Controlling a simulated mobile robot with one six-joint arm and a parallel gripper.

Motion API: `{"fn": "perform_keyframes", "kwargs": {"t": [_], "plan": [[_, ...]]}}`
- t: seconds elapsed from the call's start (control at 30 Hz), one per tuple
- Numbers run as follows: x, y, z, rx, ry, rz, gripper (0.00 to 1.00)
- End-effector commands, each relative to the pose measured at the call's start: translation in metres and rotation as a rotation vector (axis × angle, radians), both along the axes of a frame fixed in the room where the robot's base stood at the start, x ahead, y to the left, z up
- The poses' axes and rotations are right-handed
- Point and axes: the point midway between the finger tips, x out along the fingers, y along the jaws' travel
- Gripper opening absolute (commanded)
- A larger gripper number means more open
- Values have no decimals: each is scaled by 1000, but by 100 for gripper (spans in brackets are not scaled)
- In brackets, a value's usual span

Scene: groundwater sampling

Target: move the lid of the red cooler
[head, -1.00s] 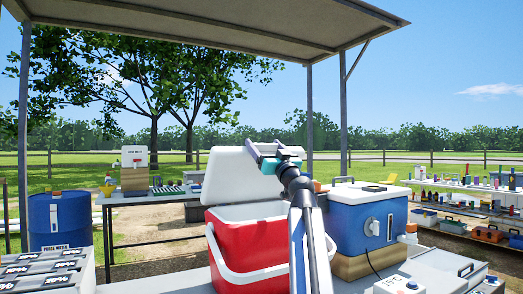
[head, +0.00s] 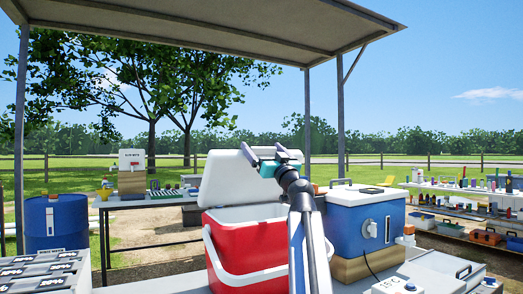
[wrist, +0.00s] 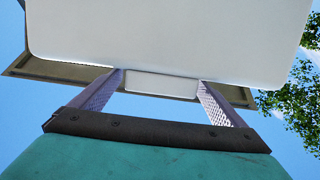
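The red cooler (head: 252,246) stands on the table with its white handle hanging across the front. Its white lid (head: 238,181) is raised, tilted back behind the open top. My gripper (head: 263,151) is at the lid's upper right edge. In the wrist view the lid (wrist: 165,40) fills the upper part, and its small pale tab (wrist: 160,86) sits between my two fingers (wrist: 161,78). The fingertips look to touch both sides of the tab. My forearm hides part of the cooler's right side.
A blue cooler with a white top (head: 350,225) stands close on the right. A white box (head: 440,268) is at the front right. A blue drum (head: 57,222) and dark cases (head: 40,272) are on the left. A canopy roof (head: 215,25) hangs overhead.

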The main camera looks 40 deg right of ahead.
Motion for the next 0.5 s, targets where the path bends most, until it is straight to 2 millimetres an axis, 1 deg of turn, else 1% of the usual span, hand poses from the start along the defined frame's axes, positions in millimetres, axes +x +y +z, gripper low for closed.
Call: {"fn": "perform_keyframes", "kwargs": {"t": [0.03,0.2,0.5], "plan": [[2,2,-3,-4,6,4,97],[3,2,-2,-3,5,6,97],[1,3,-4,-2,5,6,97]]}}
